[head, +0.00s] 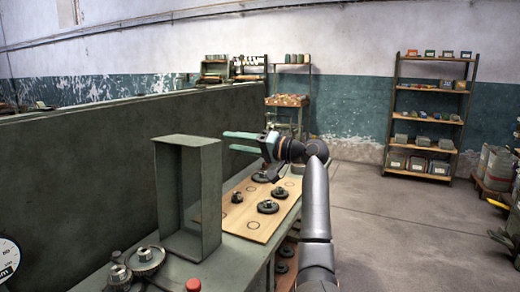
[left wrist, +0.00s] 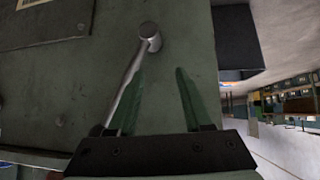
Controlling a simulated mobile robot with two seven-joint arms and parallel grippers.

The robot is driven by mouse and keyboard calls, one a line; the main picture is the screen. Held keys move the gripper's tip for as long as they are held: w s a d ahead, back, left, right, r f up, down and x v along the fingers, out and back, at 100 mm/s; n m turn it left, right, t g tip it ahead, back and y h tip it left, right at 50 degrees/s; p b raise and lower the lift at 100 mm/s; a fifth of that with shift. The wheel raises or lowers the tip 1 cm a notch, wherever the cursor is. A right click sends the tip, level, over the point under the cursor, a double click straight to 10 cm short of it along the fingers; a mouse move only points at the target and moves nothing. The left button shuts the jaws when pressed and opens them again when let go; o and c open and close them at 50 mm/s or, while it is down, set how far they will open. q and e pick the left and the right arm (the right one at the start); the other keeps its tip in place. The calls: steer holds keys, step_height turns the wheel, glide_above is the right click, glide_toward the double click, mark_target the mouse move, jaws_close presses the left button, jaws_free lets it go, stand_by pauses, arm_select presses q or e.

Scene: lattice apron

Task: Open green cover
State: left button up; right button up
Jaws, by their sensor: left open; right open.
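A tall green box-like housing (head: 208,195), which may be the green cover, stands on the workbench in the head view. Its front shows an open hollow with a raised rim. My right gripper (head: 228,141) is open and empty, its green fingers pointing left just beyond the housing's right side. In the left wrist view, my left gripper (left wrist: 161,71) is open over a flat green panel (left wrist: 60,75). A metal lever with a round knob (left wrist: 149,33) runs along its left finger; I cannot tell if they touch. The left gripper is outside the head view.
A wooden board (head: 254,226) with several dark gears lies on the workbench right of the housing. More gears (head: 146,258) and a red button (head: 193,285) are near the front. A long dark wall (head: 80,175) stands behind. Open floor (head: 400,225) lies to the right.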

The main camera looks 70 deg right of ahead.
steer(key=s+b, duration=0.1)
steer(key=s, duration=0.6)
steer(key=shift+a, duration=0.4)
stand_by(0.4)
